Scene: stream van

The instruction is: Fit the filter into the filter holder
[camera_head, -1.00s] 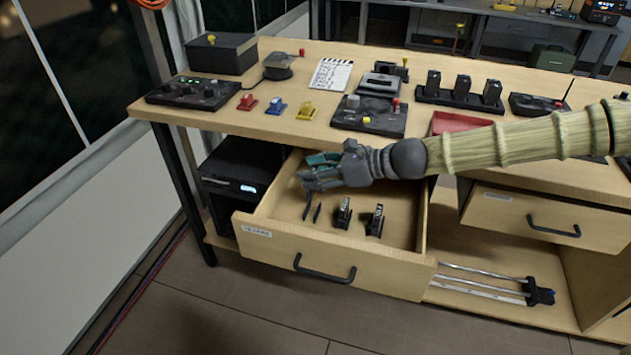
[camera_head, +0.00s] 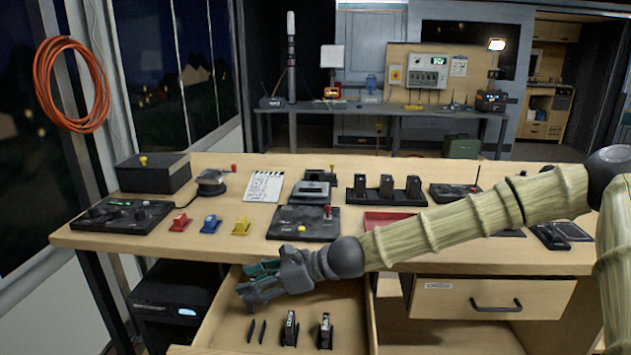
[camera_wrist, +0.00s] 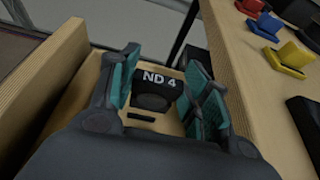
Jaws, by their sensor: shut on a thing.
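My gripper (camera_head: 254,282) is over the left back part of the open drawer (camera_head: 222,322), with its teal-padded fingers above the drawer floor. In the wrist view my gripper (camera_wrist: 164,92) is shut on a dark filter (camera_wrist: 162,79) marked "ND 4", which sits between the pads. In the head view the fingers mostly hide this filter. Two thin black uprights (camera_head: 257,331) stand empty in the drawer, beside two black labelled pieces, one left (camera_head: 290,328) and one right (camera_head: 325,331). I cannot tell which thing is the filter holder.
The bench top (camera_head: 120,236) above the drawer holds a control box (camera_head: 122,217), red, blue and yellow clips (camera_head: 210,224), a dark unit with a red knob (camera_head: 303,223), a black rack (camera_head: 385,193) and a red tray (camera_head: 385,221). A closed drawer (camera_head: 450,300) is at right.

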